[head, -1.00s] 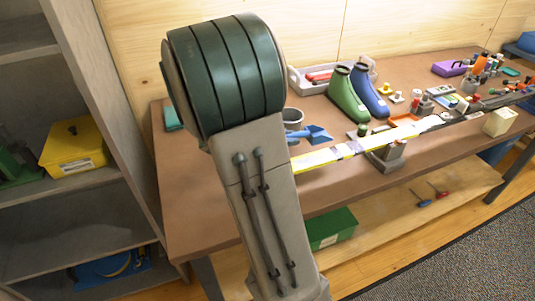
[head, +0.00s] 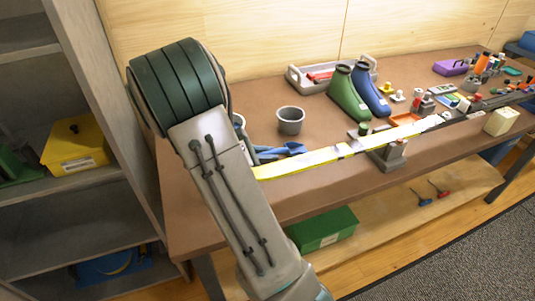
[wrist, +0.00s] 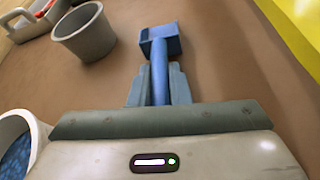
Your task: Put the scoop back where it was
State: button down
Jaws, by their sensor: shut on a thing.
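The blue scoop (wrist: 160,42) shows in the wrist view, with its square head pointing away from me and its handle running back between my fingers. My gripper (wrist: 160,75) is shut on the handle. In the head view the scoop (head: 291,148) shows just right of my arm, over the left part of the bench near the yellow-edged ski. My arm hides most of the gripper there. A grey cup (head: 290,121) stands behind the scoop; in the wrist view the cup (wrist: 85,34) looks empty. A pale container (wrist: 14,130) with blue contents is partly visible at lower left of the wrist view.
The ski (head: 300,162) lies along the bench front on a grey support (head: 390,155). A grey tray (head: 300,80), a green boot (head: 348,95) and a blue boot (head: 370,92) stand at the back. The brown bench top (head: 250,92) is bare around the grey cup.

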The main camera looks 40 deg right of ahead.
jog(key=shift+f, duration=0.15)
jog(key=c, duration=1.4)
grip_release()
jog(key=shift+o, duration=0.2)
jog(key=shift+r, duration=0.3)
jog(key=v, duration=1.2)
jog(key=shift+f, duration=0.1)
